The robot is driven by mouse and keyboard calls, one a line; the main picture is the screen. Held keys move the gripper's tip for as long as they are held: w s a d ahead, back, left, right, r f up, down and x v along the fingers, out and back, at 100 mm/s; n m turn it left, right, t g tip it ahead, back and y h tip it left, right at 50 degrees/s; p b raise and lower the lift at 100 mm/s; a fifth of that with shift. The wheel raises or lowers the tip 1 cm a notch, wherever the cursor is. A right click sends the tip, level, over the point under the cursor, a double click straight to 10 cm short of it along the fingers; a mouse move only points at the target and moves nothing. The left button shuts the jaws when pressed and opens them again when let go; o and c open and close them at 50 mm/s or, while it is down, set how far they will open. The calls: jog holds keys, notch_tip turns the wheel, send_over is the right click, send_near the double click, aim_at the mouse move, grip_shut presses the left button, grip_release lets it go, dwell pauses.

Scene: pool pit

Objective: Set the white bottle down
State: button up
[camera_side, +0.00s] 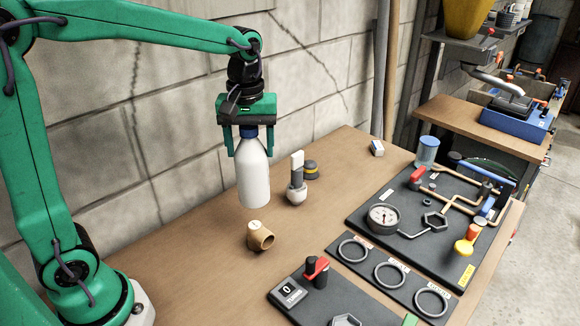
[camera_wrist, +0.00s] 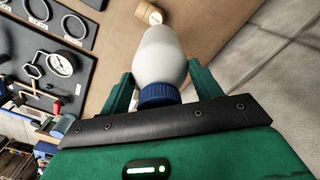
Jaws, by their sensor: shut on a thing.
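The white bottle (camera_side: 253,172) hangs upright below my gripper (camera_side: 250,142) in the side view. My gripper is shut on it near its top, with one green finger on each side. The bottle's base appears to be above the brown table (camera_side: 185,228). In the wrist view, the white bottle (camera_wrist: 158,58) with its blue cap (camera_wrist: 158,95) lies between the two green fingers of my gripper (camera_wrist: 160,80). The bottle's top is mostly hidden by my gripper in the side view.
A tan pipe elbow (camera_side: 261,237) lies on the table just below and right of the bottle. A dark panel with gauge (camera_side: 383,217) and rings fills the right. The table's left part is clear.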

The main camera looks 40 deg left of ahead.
jog(key=shift+a, duration=0.1)
jog(key=w+a+f, duration=0.3)
jog(key=a+f, duration=0.4)
jog(key=a, duration=0.4)
jog(key=shift+w, duration=0.2)
jog(key=shift+f, duration=2.15)
jog(key=o, duration=1.8)
jog(key=shift+o, duration=0.2)
